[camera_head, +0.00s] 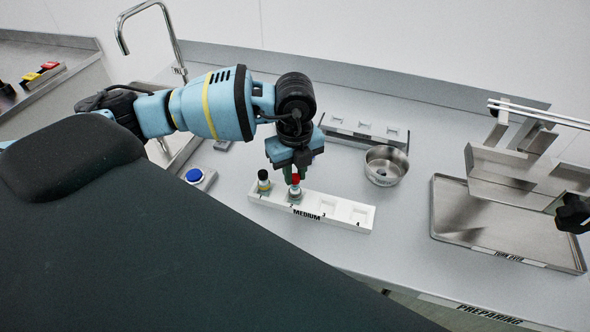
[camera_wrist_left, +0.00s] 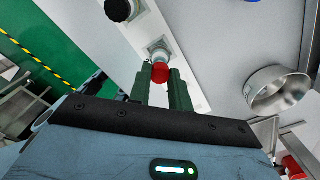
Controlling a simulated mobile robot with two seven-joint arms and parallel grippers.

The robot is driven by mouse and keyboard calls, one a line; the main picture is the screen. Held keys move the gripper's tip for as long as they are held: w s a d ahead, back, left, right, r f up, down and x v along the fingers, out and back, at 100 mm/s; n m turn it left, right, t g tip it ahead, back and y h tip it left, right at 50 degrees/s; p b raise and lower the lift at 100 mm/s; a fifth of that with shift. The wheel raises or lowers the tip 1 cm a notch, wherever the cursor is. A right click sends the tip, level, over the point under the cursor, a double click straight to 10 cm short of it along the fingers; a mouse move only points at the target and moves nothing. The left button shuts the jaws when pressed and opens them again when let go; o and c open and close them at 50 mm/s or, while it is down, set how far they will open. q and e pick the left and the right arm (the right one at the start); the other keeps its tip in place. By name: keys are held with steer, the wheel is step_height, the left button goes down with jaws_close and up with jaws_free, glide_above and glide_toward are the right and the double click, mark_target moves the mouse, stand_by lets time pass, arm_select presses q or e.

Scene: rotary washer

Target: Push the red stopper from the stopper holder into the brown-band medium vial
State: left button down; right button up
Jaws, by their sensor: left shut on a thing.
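The red stopper (camera_head: 295,178) is between the fingertips of my left gripper (camera_head: 292,172), which is shut on it. It also shows in the left wrist view (camera_wrist_left: 160,72), at the tips of the green fingers. A small clear vial (camera_head: 295,194) stands upright in slot 2 of the white MEDIUM rack (camera_head: 340,218), directly under the stopper. The stopper is at the vial mouth; I cannot tell how deep it sits. The vial's band colour is not readable. A black-capped vial (camera_head: 263,182) stands in slot 1.
A metal bowl (camera_head: 386,167) and another white rack (camera_head: 365,130) stand behind the MEDIUM rack. A metal tray (camera_head: 480,225) with a stepped stand lies at right. A blue button (camera_head: 194,175) is at left. Slots 3 and 4 look empty.

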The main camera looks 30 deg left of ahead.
arm_select(q)
steer(key=shift+f, duration=0.7)
stand_by(0.9)
steer(key=c, duration=1.2)
jaws_free()
steer(key=shift+r, duration=0.15)
step_height(320, 180, up, 8)
steer(key=shift+f, duration=0.2)
